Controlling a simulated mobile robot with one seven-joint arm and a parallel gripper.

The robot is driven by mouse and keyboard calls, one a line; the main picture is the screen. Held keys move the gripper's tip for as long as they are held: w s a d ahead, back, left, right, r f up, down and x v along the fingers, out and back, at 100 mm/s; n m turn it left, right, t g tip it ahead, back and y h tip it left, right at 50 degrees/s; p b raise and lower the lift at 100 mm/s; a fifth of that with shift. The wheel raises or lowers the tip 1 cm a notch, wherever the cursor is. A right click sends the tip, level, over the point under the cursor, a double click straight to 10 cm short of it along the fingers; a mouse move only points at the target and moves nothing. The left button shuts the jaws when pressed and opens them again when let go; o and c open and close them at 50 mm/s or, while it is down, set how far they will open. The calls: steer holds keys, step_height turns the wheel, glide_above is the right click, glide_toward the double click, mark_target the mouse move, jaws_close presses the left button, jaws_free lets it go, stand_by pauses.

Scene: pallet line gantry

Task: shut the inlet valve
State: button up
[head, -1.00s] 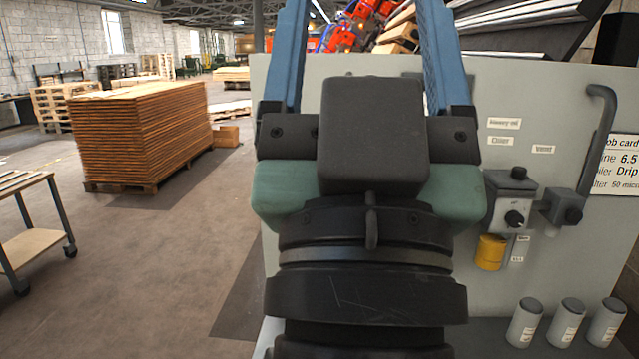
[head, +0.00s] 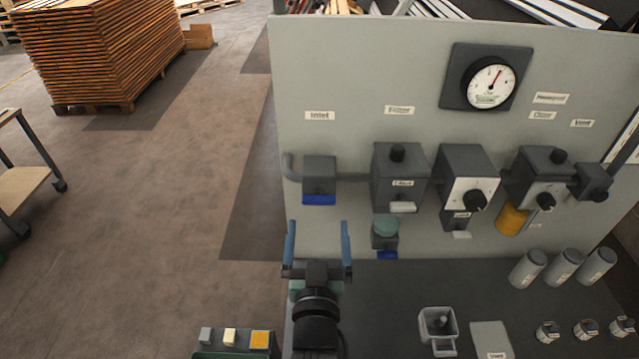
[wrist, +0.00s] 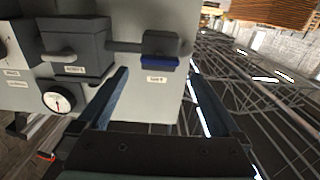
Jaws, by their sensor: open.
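The inlet valve (head: 319,172) is a grey block on a pipe at the left of the panel, under the label "Inlet" (head: 320,115). Its blue handle (head: 319,199) shows at the block's lower front. My gripper (head: 318,228) is open and empty, its two blue fingers pointing up just below the handle in the head view, apart from it. Depth between fingers and handle is hard to tell.
Open floor lies left of the panel (head: 400,60).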

mark_target(319, 196)
steer(key=w+b, duration=0.2)
steer(key=w, duration=0.9)
steer(key=shift+w+b, duration=0.15)
steer(key=shift+b, duration=0.15)
steer(key=shift+c, duration=0.2)
steer(key=c, duration=1.1)
